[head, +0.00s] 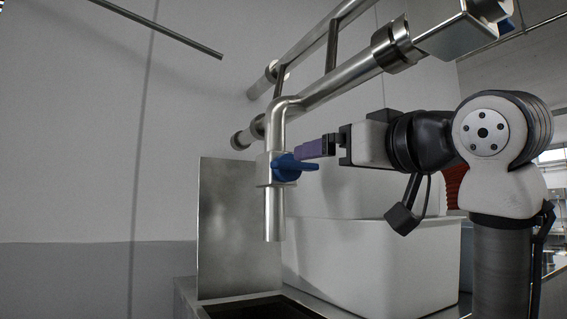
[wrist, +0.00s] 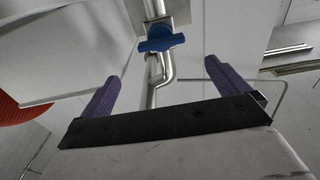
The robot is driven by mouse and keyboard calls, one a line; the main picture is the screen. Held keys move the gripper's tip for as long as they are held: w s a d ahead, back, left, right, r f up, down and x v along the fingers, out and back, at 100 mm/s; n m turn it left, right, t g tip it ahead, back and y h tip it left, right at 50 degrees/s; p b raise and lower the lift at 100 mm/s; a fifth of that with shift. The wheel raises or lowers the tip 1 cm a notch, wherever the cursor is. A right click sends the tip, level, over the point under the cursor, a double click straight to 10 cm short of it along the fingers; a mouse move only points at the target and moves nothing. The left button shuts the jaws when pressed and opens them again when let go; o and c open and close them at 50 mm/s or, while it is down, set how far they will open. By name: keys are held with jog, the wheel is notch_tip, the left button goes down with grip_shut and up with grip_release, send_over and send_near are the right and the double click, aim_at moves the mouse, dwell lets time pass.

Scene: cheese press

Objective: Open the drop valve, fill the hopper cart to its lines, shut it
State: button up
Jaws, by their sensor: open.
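The drop valve sits on the vertical steel drop pipe (head: 274,217). Its blue handle (head: 295,167) points right, crosswise to the pipe. In the wrist view the blue handle (wrist: 160,43) lies across the pipe, beyond my fingertips and between their lines. My gripper (head: 313,148) has purple fingers and is open and empty, close to the handle in the head view; I cannot tell whether it touches. The wrist view shows both fingers of my gripper (wrist: 162,71) spread apart. Below the spout is a steel-rimmed dark opening (head: 262,307); I cannot tell whether it is the hopper cart. No fill lines show.
A tall steel panel (head: 228,225) stands behind the spout. Large white bins (head: 378,262) are stacked right of the pipe, under my arm. Steel pipes (head: 330,88) run overhead. A red-orange ribbed thing (wrist: 22,108) shows at the wrist view's left. Left of the panel is bare wall.

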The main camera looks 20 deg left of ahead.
aim_at(296, 162)
jog(key=p+x, duration=0.5)
jog(key=x, duration=0.7)
jog(key=shift+a+r, duration=0.1)
jog(key=shift+a, duration=0.2)
jog(key=c, duration=0.9)
